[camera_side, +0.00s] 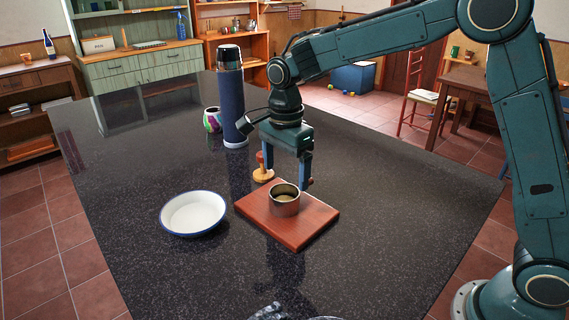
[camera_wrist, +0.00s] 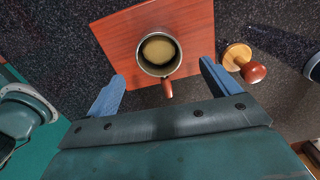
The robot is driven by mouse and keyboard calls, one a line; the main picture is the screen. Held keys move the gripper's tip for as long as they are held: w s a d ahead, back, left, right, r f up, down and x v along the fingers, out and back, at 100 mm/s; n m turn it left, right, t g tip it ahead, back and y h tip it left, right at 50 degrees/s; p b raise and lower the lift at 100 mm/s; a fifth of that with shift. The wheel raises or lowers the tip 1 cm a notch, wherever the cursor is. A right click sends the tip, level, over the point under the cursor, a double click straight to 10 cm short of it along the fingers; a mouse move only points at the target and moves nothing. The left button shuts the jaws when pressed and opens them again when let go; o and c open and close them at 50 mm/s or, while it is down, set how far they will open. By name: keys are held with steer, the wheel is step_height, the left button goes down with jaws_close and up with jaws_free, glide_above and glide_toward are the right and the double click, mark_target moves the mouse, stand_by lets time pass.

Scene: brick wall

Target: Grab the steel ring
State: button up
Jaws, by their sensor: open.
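The steel ring (camera_side: 285,203) stands on a reddish wooden board (camera_side: 257,214) in the side view. In the wrist view it is a round steel rim (camera_wrist: 139,62) with a pale tan surface inside and a short reddish-brown handle or knob (camera_wrist: 167,89) at its lower edge. I cannot tell whether the ring is separate from the part with the handle. My gripper (camera_side: 287,176) is open and empty, pointing down just behind and above the ring. In the wrist view its two blue fingers (camera_wrist: 161,74) are spread to either side, apart from the ring.
A wooden-handled tamper-like object (camera_side: 263,170) stands behind the board, near one finger; the wrist view shows it at right (camera_wrist: 252,70). A white bowl (camera_side: 193,213) is left. A tall blue flask (camera_side: 233,100) and a patterned cup (camera_side: 212,120) stand farther back. The dark tabletop's left is clear.

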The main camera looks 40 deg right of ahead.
mark_target(286, 192)
steer(key=shift+f, duration=0.85)
steer(key=shift+f, duration=2.6)
steer(key=c, duration=1.1)
steer(key=shift+r, duration=0.15)
step_height(286, 192, up, 20)
steer(key=shift+f, duration=0.1)
